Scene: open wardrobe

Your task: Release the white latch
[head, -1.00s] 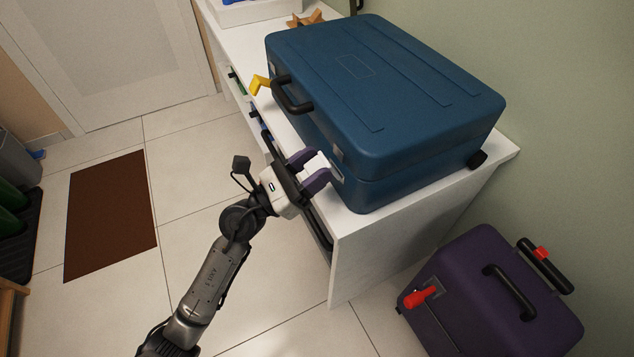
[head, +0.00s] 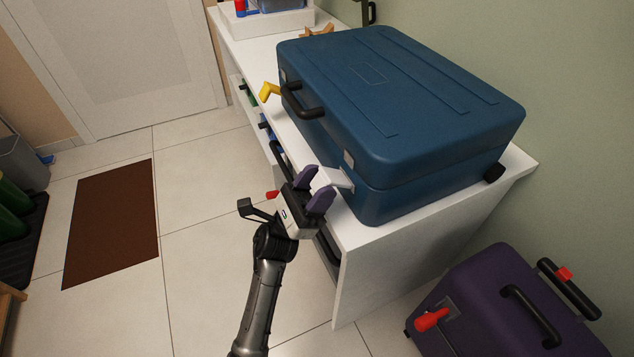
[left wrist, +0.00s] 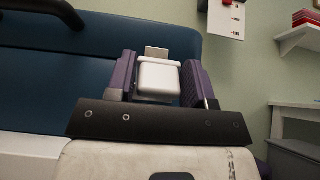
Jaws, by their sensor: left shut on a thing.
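The blue suitcase (head: 400,110) lies closed on the white cabinet. Its white latch (head: 338,179) is swung outward from the front near the right corner, below a small metal catch plate (head: 348,160). My left gripper (head: 321,182), with purple fingers, is at the outer end of the latch, in front of the case. In the left wrist view, the white latch (left wrist: 158,78) sits between the two purple fingers, and the gripper is shut on it. A yellow latch (head: 268,92) sticks out at the left end of the front. My right gripper is not in view.
The white cabinet (head: 400,228) has drawers with dark handles below the case. A black carry handle (head: 302,105) projects from the case front. A purple suitcase (head: 490,310) with a red latch stands on the floor at right.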

